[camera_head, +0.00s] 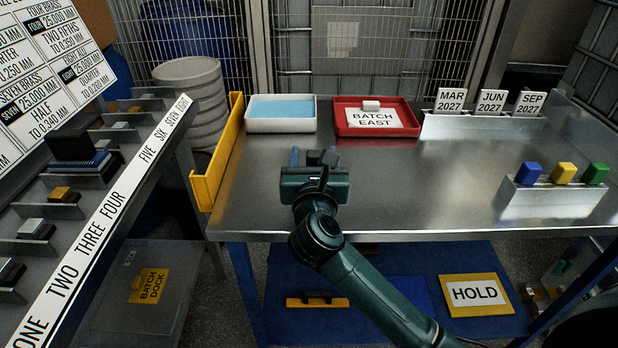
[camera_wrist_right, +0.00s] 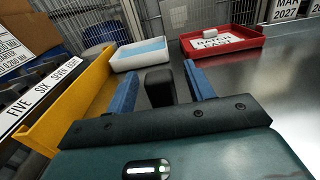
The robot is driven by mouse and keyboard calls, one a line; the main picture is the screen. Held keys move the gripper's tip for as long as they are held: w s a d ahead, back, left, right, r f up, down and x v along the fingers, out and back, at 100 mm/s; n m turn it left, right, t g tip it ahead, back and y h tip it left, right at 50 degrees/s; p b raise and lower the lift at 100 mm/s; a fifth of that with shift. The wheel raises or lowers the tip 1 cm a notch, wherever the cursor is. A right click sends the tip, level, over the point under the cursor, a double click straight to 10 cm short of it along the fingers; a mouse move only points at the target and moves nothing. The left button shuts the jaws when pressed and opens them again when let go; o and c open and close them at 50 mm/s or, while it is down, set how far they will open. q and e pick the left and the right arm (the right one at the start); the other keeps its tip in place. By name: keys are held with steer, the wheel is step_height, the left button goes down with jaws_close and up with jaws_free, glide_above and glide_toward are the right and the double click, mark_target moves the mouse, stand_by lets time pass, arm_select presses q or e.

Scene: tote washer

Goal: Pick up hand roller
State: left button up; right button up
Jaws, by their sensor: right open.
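My right gripper (camera_head: 316,158) is over the left part of the steel table and points away from me. In the right wrist view its two blue fingers (camera_wrist_right: 163,88) are open. A black, blocky thing (camera_wrist_right: 159,86) shows between them, with a visible gap on the right side. It may be the handle of the hand roller, but I cannot tell for sure; its lower part is hidden by the gripper body. In the head view the gripper mostly covers this thing. My left gripper is not in view.
A white tray with a blue inside (camera_head: 282,128) and a red tray (camera_head: 340,124) marked BATCH EAST stand beyond the gripper. A yellow guard (camera_head: 215,160) edges the table's left. Date cards (camera_head: 491,101) and coloured blocks (camera_head: 562,173) stand right. The table's middle is clear.

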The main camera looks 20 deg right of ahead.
steer(key=shift+s+r, duration=0.1)
steer(key=shift+s, duration=0.05)
steer(key=shift+c, duration=0.6)
jaws_close()
